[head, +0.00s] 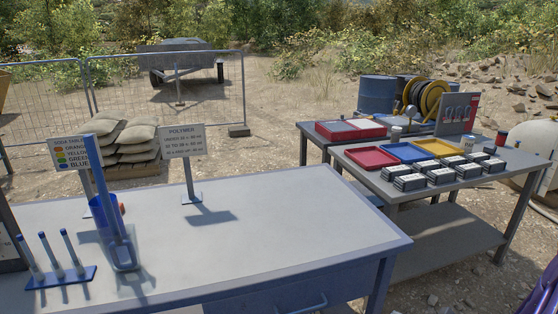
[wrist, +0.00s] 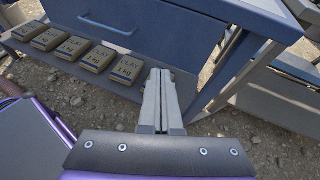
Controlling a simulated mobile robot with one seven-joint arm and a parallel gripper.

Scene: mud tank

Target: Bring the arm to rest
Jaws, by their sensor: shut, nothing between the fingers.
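My gripper (wrist: 160,76) shows in the wrist view with its two grey fingers together and nothing between them. It is in front of the blue-framed table, apart from the bags on the lower shelf as far as I can tell. The head view does not show my gripper; only a purple part, probably of my arm, enters at the lower right corner.
The grey-topped table (head: 260,225) holds a blue rack (head: 62,278), a tall blue stand (head: 124,258) and a polymer sign (head: 184,142). Clay bags (wrist: 128,70) lie on its lower shelf (wrist: 62,66). A second table (head: 440,195) carries trays and several dark boxes. Gravel ground is open between.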

